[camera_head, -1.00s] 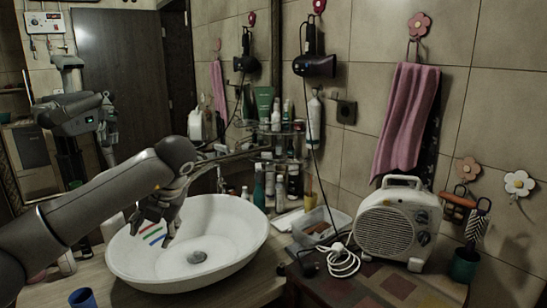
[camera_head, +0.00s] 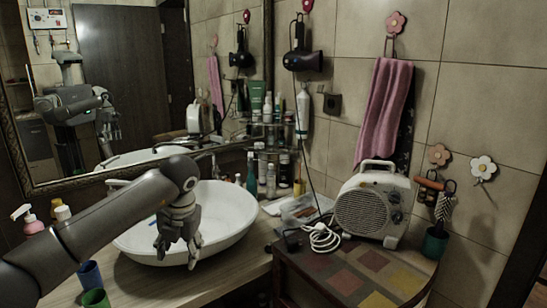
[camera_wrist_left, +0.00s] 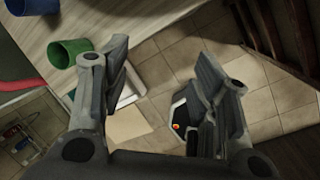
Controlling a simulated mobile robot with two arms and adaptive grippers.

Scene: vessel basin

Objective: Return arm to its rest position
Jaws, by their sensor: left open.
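My left gripper (camera_head: 177,252) hangs from the left arm in front of the white vessel basin (camera_head: 232,215), covering part of its near side in the head view. Its fingers are apart with nothing between them. In the left wrist view, the open fingers (camera_wrist_left: 162,52) point over floor tiles, beside the counter edge. The arm crosses above the counter from the lower left. My right gripper is not in view.
A blue cup (camera_head: 90,273) and a green cup (camera_head: 95,299) stand on the wooden counter (camera_head: 222,282) below the arm. A pink pump bottle (camera_head: 31,222) is behind it. A fan heater (camera_head: 371,207) sits on the tiled table at right.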

